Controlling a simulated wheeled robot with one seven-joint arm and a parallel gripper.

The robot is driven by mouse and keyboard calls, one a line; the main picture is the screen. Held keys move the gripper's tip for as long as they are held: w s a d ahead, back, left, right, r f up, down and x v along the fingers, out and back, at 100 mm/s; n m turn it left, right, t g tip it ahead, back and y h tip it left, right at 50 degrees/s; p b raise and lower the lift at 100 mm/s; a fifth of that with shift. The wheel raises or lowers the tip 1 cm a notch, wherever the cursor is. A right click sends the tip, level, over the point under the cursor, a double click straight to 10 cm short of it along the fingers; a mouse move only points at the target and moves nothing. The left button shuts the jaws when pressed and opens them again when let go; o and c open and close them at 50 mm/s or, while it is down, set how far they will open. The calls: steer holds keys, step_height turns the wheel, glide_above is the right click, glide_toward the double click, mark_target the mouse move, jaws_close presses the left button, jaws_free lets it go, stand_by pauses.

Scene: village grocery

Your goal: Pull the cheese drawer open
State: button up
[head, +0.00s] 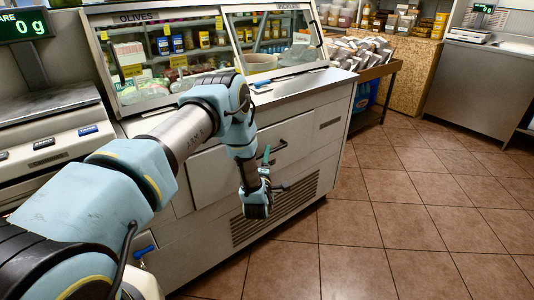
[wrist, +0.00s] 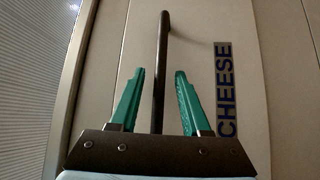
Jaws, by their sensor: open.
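My gripper (wrist: 160,72) is open, with one teal finger on each side of the handle in the picture. Neither finger visibly presses on the bar, and I cannot tell how deep the bar sits between them. In the head view my gripper (head: 268,172) is low at the counter front, partly hiding the handle there. The drawer looks shut.
A grille (head: 275,210) lies below the drawers. Another drawer handle (head: 270,152) is above my gripper. A glass display case (head: 210,55) tops the counter. The tiled floor (head: 400,220) to the right is clear.

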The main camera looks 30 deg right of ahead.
steer(key=shift+w+d+r, duration=0.1)
steer(key=shift+w+d, duration=0.3)
steer(key=shift+w, duration=0.2)
steer(key=shift+c, duration=0.4)
jaws_close()
stand_by(0.7)
